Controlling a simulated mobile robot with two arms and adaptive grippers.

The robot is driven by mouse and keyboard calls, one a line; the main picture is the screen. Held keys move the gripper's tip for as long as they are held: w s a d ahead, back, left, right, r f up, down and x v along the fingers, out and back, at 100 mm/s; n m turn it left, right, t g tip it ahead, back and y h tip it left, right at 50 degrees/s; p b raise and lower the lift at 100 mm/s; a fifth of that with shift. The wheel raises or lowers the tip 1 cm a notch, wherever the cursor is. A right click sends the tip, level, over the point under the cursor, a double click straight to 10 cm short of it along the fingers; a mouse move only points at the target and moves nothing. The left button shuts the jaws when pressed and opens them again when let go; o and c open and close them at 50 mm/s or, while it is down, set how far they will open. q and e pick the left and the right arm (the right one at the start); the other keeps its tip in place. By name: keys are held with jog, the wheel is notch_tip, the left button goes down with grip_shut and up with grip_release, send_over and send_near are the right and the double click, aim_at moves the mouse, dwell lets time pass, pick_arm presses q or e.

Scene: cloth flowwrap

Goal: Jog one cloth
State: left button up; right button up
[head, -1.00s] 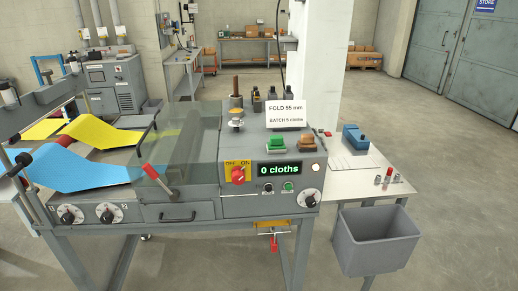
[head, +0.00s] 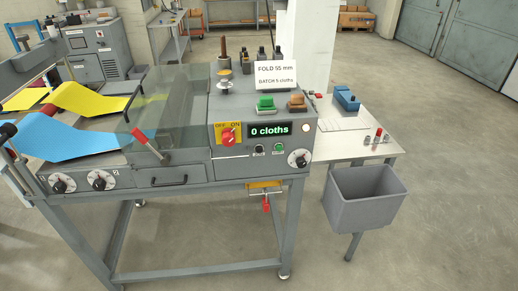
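The grey wrapping machine (head: 185,193) stands at the centre left. Its display (head: 270,130) reads "0 cloths". A red switch on a yellow plate (head: 228,136) marked OFF and ON sits left of the display. Below the display are a black button (head: 259,149) and a green button (head: 279,147). A dial (head: 298,158) is at the lower right. Green (head: 265,103) and orange-brown (head: 297,102) blocks sit on top. Blue cloth (head: 60,138) and yellow cloth (head: 85,99) run in from the left. A clear cover (head: 165,105) stands over the middle. Neither gripper is in view.
A red handle (head: 265,203) hangs under the machine. Open floor lies in front and right. A sign (head: 276,75) reads "FOLD 55 mm, BATCH 5 cloths".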

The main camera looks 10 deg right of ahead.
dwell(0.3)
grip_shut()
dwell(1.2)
